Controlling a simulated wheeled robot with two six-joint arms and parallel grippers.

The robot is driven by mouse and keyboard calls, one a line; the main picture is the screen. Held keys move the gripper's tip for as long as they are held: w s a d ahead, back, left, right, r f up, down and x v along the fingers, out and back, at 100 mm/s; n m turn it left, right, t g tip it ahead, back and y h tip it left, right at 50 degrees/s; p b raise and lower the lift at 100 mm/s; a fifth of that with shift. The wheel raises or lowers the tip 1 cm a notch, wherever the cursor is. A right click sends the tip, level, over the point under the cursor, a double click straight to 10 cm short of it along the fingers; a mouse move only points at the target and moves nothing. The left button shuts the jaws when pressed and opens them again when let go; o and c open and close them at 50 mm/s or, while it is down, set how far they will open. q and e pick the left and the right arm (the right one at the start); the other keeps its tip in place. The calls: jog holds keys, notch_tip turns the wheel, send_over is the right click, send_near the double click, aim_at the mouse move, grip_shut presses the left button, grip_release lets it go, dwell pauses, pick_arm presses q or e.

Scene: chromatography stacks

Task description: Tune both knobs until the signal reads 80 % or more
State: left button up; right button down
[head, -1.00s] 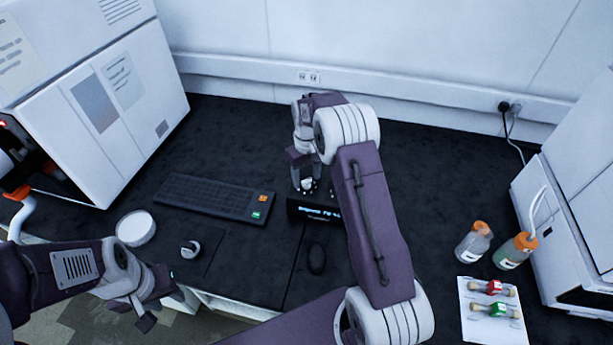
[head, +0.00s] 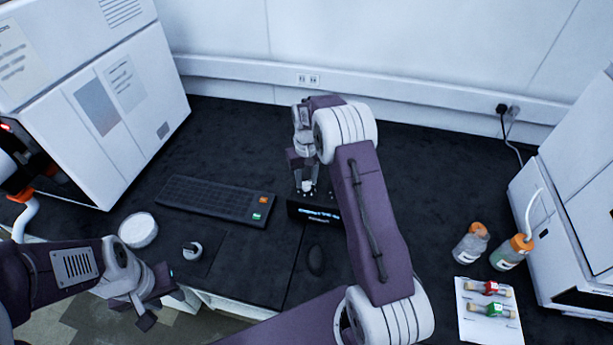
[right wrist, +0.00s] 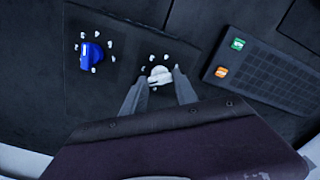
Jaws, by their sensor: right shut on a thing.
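The dark control box shows a lit display (head: 313,213) on its front in the head view; its cyan text is too small to read surely. In the right wrist view a white knob (right wrist: 160,75) and a blue knob (right wrist: 90,53) sit on its top, each ringed by white dots. My right gripper (right wrist: 160,84) is shut on the white knob, one finger on either side. The blue knob stands free; in the head view my right arm hides it. My right gripper (head: 306,184) is over the box there. My left gripper (head: 158,302) is open and empty near the bench's front edge.
A keyboard (head: 215,200) lies left of the box and a mouse (head: 315,260) in front. A white round dish (head: 138,230) and a small knob-like item (head: 192,251) are near my left gripper. Bottles (head: 471,243) and a white card (head: 490,312) with vials are at right.

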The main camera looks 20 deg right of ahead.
aim_at(306, 182)
jog(key=m+p, duration=0.1)
jog(key=m, duration=0.2)
jog(key=shift+r, duration=0.1)
jog(key=shift+w+m+p, duration=0.1)
jog(key=shift+m+p, duration=0.6)
jog(key=shift+m, duration=0.8)
jog(key=c, duration=1)
grip_release()
jog(key=shift+o, duration=0.2)
notch_tip(306, 182, up, 9)
jog(key=shift+b, duration=0.3)
